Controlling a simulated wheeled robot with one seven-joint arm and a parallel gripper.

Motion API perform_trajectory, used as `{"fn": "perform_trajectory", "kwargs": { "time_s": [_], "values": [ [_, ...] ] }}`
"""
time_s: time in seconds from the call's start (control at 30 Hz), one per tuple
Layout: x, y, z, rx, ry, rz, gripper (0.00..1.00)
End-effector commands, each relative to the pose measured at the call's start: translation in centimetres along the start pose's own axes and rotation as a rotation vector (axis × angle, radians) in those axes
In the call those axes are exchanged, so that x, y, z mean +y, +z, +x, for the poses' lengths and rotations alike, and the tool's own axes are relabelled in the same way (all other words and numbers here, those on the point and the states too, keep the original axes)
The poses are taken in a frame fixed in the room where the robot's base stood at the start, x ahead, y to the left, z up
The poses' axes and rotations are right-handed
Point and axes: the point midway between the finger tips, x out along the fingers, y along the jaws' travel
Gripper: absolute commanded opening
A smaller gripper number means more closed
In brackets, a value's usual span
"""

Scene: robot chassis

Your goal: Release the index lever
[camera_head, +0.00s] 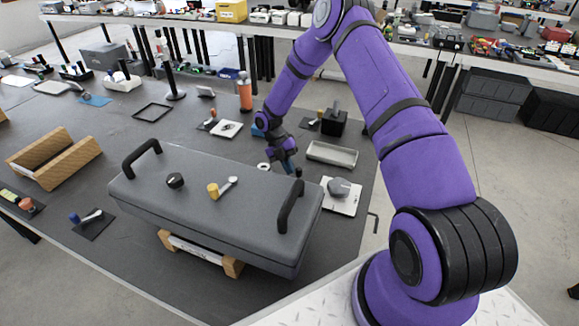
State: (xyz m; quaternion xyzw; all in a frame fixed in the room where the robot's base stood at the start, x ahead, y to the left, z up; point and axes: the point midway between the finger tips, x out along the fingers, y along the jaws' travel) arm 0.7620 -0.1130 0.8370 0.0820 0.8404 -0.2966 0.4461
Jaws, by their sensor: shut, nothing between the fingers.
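The grey chassis (190,225) is a long box with a black handle at each end, and it rests on wooden blocks. On its top is a small lever (228,183) with a yellow cylindrical hub and a pale arm pointing up and to the right. It looks like the index lever, but no label is readable. A black knob (175,180) sits to its left. My gripper (291,172) is beyond the chassis's back right edge, close to the right handle (291,205) and well apart from the lever. Its fingers are small here and look empty.
A grey tray (332,154) and a grey knob on a white plate (340,190) lie to the right of my gripper. An orange bottle (245,92) stands farther back. A wooden cradle (52,160) is at left. Dark bench surface is free behind the chassis.

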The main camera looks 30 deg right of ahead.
Motion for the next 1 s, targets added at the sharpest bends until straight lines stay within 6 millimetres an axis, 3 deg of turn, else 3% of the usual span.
{"fn": "perform_trajectory", "kwargs": {
  "time_s": [0.37,0.8,1.0],
  "values": [
    [0.0,0.1,-1.0,-0.002,0.001,0.000,0.00],
    [0.0,0.1,-8.6,-0.003,0.002,0.000,0.00],
    [0.0,0.0,-10.5,0.000,0.000,0.000,0.00]
  ]
}}
